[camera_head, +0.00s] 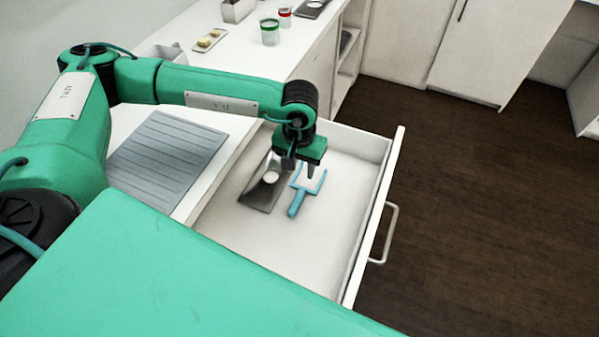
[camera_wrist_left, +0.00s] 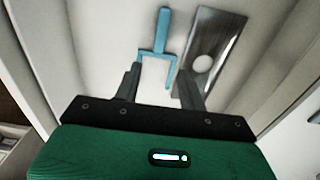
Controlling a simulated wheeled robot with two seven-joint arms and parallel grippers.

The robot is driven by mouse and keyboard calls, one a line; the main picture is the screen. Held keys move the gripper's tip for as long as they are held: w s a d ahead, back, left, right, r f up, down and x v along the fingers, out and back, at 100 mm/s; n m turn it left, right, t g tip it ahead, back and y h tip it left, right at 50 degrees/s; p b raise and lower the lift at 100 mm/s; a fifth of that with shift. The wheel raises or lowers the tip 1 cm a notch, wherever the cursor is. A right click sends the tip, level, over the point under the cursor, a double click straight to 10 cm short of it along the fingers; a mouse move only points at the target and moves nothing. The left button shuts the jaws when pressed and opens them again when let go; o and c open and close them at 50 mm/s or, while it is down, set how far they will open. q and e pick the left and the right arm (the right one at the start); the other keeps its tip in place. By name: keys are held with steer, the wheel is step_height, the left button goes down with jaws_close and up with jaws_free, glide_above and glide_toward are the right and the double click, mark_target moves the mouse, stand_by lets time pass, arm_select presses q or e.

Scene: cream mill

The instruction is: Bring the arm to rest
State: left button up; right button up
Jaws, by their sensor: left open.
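My left gripper (camera_head: 297,168) hangs over an open white drawer (camera_head: 235,238), fingers pointing down. In the left wrist view the left gripper (camera_wrist_left: 160,84) is open, with nothing held between its fingers. A blue two-pronged fork-like tool (camera_head: 297,205) lies in the drawer just beyond the fingers; it also shows in the left wrist view (camera_wrist_left: 162,35). Beside it lies a grey metal plate with a round hole or white disc (camera_head: 259,195), also seen in the left wrist view (camera_wrist_left: 208,35). The gripper hides part of both in the head view. My right gripper is not in view.
A grey ribbed mat (camera_head: 165,155) lies on the white counter left of the drawer. A green-rimmed jar (camera_head: 269,32), a red-lidded jar (camera_head: 285,16) and a small tray (camera_head: 210,40) stand farther back. The drawer's handle (camera_head: 386,235) faces open dark floor.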

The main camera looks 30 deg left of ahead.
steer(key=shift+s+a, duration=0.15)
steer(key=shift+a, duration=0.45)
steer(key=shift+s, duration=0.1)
